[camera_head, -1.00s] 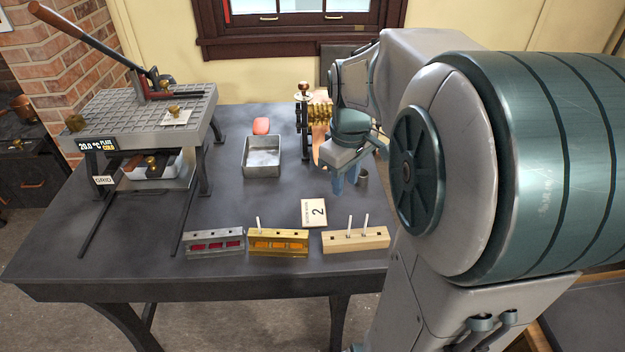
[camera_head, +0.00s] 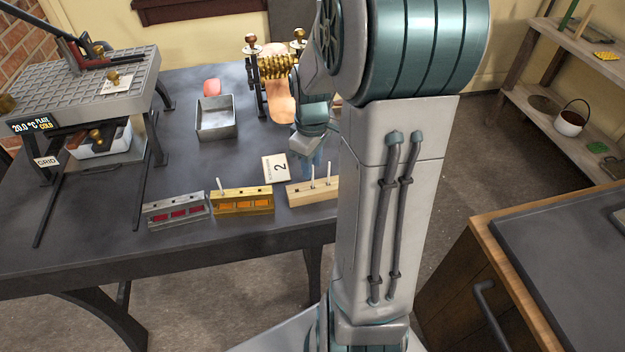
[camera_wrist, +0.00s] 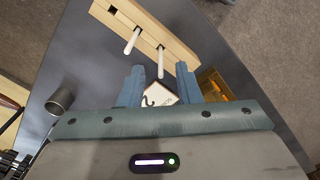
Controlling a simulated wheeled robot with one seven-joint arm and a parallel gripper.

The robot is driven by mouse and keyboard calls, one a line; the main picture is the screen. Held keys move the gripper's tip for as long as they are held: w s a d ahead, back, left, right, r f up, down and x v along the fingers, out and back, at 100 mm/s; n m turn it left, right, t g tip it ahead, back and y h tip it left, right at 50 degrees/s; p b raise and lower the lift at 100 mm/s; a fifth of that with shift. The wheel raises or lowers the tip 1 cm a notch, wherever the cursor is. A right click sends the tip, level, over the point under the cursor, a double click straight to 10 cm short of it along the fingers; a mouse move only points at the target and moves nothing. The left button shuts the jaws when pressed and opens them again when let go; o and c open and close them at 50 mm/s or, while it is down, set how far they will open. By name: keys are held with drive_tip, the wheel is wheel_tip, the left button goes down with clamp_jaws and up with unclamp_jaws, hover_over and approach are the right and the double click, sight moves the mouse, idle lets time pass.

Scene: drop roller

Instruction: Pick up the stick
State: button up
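Two white sticks stand upright in the pale wooden block (camera_head: 312,192) at the table's front; the left stick (camera_head: 313,174) and the right stick (camera_head: 328,170) are seen in the head view. Another white stick (camera_head: 220,185) stands in the yellow block (camera_head: 243,201). My gripper (camera_head: 316,163) is just behind the wooden block, partly hidden by my arm. In the wrist view my gripper (camera_wrist: 160,67) is open, its blue fingers apart. One stick (camera_wrist: 160,64) appears between the fingertips, with no visible contact; the other stick (camera_wrist: 131,42) is outside them.
A grey block (camera_head: 176,212) with red windows stands left of the yellow one. A card marked 2 (camera_head: 275,168) lies behind the blocks. A metal tray (camera_head: 216,118), a brass roller (camera_head: 277,68) and a lever press (camera_head: 90,75) stand farther back. A small metal cup (camera_wrist: 60,101) is near my gripper.

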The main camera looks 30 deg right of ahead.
wheel_tip(320, 180, down, 4)
drive_tip(key=shift+s+r, duration=0.1)
clamp_jaws()
drive_tip(key=shift+r, duration=0.1)
